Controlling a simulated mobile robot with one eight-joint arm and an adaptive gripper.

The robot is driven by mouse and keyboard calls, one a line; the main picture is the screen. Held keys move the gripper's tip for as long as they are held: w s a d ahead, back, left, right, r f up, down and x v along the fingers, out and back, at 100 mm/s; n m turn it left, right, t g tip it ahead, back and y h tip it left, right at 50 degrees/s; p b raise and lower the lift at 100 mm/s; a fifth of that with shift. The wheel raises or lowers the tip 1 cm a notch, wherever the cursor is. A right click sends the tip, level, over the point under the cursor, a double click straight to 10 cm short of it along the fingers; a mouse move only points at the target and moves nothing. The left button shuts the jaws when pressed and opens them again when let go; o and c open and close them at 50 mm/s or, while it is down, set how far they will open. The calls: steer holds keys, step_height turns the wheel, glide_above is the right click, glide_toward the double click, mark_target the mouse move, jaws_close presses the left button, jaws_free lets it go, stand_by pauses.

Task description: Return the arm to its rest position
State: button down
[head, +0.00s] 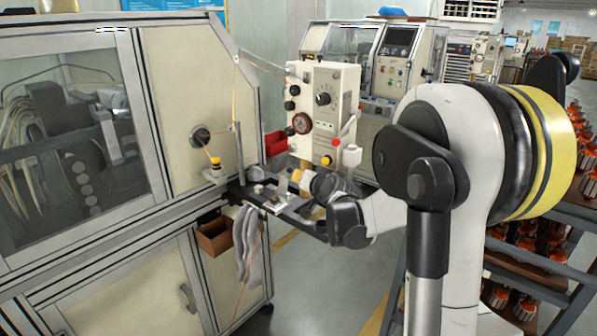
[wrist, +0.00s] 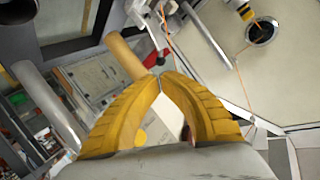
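My arm (head: 445,180) reaches from the right across to the winding machine (head: 180,95) at the left. My gripper (head: 297,175) is beside the machine's small black shelf (head: 275,200), in front of the control box. In the wrist view the two yellow ribbed fingers of my gripper (wrist: 160,75) curve together and their tips meet. I see nothing held between them. A tan cylinder (wrist: 125,55) shows just past the tips; I cannot tell whether it touches a finger.
The cream control box (head: 325,110) with dials stands close behind the gripper. A red bin (head: 275,143) is beside it. Grey gloves (head: 246,240) and a brown box (head: 214,236) hang below the shelf. A rack (head: 540,265) of copper-wound parts stands at right. Floor (head: 320,275) between is clear.

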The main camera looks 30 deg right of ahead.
steer(key=s+a+n+g+y+b, duration=0.1)
steer(key=s+a+n+g+y, duration=0.3)
steer(key=s+a, duration=1.45)
steer(key=s+a+f+n+g, duration=0.1)
steer(key=s+a+f+n, duration=0.1)
steer(key=s, duration=0.5)
steer(key=s+a+f+n+g+h+b, duration=0.1)
steer(key=s+a+f+g, duration=0.1)
steer(key=s, duration=0.6)
steer(key=shift+a+f+n, duration=0.4)
steer(key=shift+f, duration=0.5)
